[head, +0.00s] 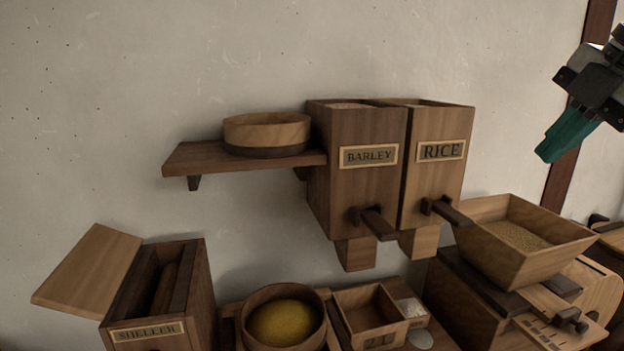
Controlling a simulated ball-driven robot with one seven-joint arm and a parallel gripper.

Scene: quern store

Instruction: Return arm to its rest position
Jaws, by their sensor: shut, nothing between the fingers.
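My gripper (562,138) is at the upper right of the head view, with its teal fingers pointing down and to the left. The fingers are together and hold nothing. It is in front of the wall, above and to the right of the wooden hopper with grain (518,235), and apart from it. Only the end of my arm shows; the rest is cut off by the right edge.
Wall bins marked BARLEY (350,192) and RICE (433,180) hang beside a shelf (210,156) bearing a round box (266,135). Below are an open SHELLER box (200,290), a bowl (258,297) of yellow grain and a divided tray (343,299). The upper left is bare wall.

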